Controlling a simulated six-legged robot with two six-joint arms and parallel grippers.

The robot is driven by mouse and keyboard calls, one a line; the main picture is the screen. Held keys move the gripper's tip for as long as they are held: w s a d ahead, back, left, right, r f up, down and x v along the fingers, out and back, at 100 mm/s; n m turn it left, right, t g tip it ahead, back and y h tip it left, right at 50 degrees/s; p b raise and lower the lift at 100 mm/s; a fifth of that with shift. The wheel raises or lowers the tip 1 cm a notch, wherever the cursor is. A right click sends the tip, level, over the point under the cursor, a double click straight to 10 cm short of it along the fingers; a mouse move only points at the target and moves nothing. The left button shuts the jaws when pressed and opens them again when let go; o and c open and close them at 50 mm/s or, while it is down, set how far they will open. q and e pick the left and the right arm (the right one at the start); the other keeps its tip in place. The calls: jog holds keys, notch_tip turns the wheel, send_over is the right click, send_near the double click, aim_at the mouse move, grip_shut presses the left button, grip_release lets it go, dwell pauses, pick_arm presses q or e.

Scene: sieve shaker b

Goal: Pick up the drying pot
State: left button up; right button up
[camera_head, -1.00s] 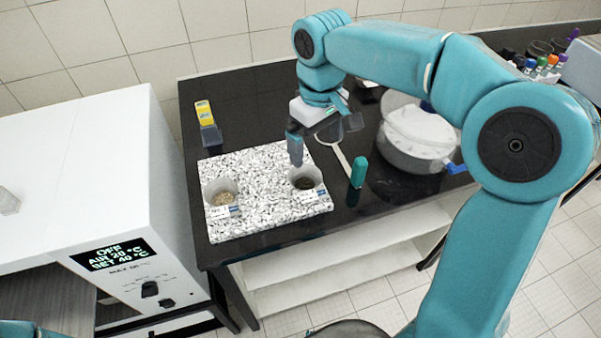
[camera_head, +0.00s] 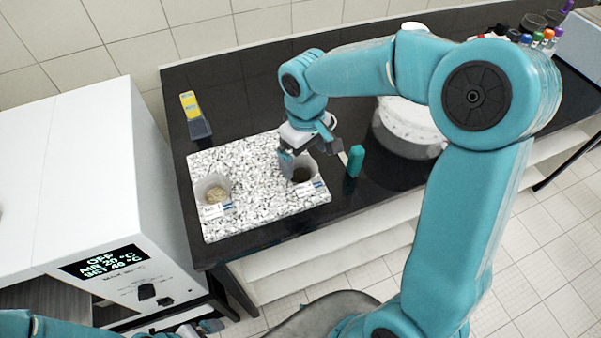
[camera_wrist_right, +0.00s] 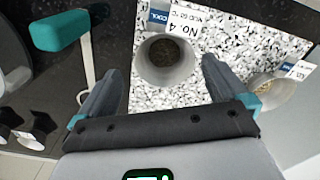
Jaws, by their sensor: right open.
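Two small grey pots stand on a speckled stone slab (camera_head: 255,205). The right pot (camera_head: 304,174) holds dark contents and has a label in front; the left pot (camera_head: 211,183) holds paler grains. My right gripper (camera_head: 308,158) is open and empty at the right pot. In the right wrist view this pot (camera_wrist_right: 166,72) shows between and just beyond the open fingers, beside a card reading "NO 4" and "COOL". The other pot (camera_wrist_right: 270,92) is at the right there. Part of my left gripper (camera_head: 198,328) shows at the bottom edge; its jaws are unclear.
A teal-handled tool (camera_head: 355,161) stands close right of the slab. Beyond it is a large round pale vessel (camera_head: 405,130), partly behind my arm. A yellow-and-dark item (camera_head: 195,115) is at the back left. A white oven (camera_head: 110,190) reading OFF stands left.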

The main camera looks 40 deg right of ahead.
aim_at(303, 179)
jog(key=shift+s+f, duration=0.1)
jog(key=shift+f, duration=0.55)
jog(key=f, duration=0.2)
jog(key=f+p, duration=0.1)
jog(key=f, duration=0.1)
jog(key=shift+w+a, duration=0.2)
jog(key=shift+a, duration=0.1)
jog(key=shift+d+f, duration=0.1)
jog(key=shift+f, duration=0.15)
jog(key=c, duration=0.7)
jog(key=shift+c, duration=0.7)
